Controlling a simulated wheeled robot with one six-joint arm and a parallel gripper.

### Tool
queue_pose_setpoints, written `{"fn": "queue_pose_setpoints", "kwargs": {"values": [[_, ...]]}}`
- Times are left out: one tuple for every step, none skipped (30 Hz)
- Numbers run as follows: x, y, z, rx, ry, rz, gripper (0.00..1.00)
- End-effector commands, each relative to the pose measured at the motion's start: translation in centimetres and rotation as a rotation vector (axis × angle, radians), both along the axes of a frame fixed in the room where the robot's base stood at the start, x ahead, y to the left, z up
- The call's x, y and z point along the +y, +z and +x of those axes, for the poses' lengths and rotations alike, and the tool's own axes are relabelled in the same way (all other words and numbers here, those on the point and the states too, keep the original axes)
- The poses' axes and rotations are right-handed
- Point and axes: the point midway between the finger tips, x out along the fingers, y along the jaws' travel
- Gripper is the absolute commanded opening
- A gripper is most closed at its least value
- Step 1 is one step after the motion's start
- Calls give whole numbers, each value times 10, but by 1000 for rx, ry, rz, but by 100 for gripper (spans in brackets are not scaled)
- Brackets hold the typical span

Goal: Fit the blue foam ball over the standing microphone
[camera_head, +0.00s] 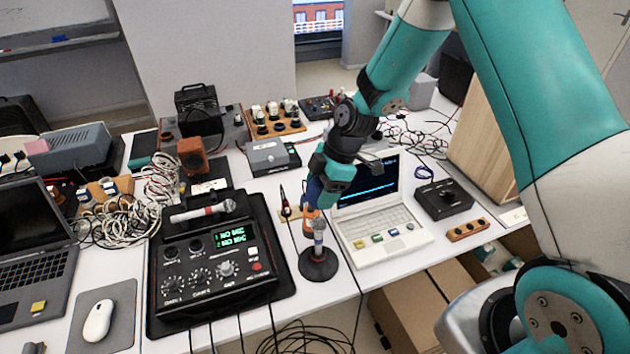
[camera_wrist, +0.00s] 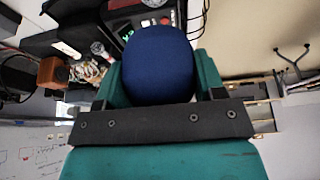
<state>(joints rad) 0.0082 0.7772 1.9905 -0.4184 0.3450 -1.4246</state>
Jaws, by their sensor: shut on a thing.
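The blue foam ball (camera_wrist: 158,62) sits between the two fingers of my gripper (camera_wrist: 159,80) in the wrist view and fills the space between them. In the head view my gripper (camera_head: 322,184) is shut on the ball (camera_head: 314,192), which is partly hidden by the gripper. The standing microphone (camera_head: 319,238) is upright on a round black base (camera_head: 318,266) near the table's front edge. The ball appears above the microphone's top in the head view. I cannot tell the exact gap or how well they line up.
A black device with green displays (camera_head: 212,262) stands left of the microphone, with another microphone (camera_head: 203,211) lying on it. A white laptop (camera_head: 385,236) stands close on the right. A small orange object (camera_head: 309,216) is right behind the microphone. Cables hang over the front edge.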

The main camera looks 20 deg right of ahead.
Motion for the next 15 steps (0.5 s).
{"fn": "queue_pose_setpoints", "kwargs": {"values": [[2, -2, 0, 0, 3, 0, 41], [3, -3, 0, 0, 4, 0, 41], [4, -4, 0, 0, 7, 0, 41], [5, -5, 0, 0, 8, 0, 41], [6, -7, 0, 1, 9, 0, 41], [6, -9, 0, 0, 10, 0, 41], [7, -10, 0, 0, 10, 0, 41], [7, -12, 0, 0, 11, 0, 41], [7, -15, 0, 0, 11, 0, 41], [7, -17, 0, 0, 11, 0, 41], [7, -19, 0, 0, 10, 0, 41], [7, -22, 0, 0, 10, 0, 41], [6, -24, 0, 0, 10, 0, 41], [6, -26, 0, 1, 9, 0, 41], [6, -30, 0, 1, 9, 0, 41]]}}
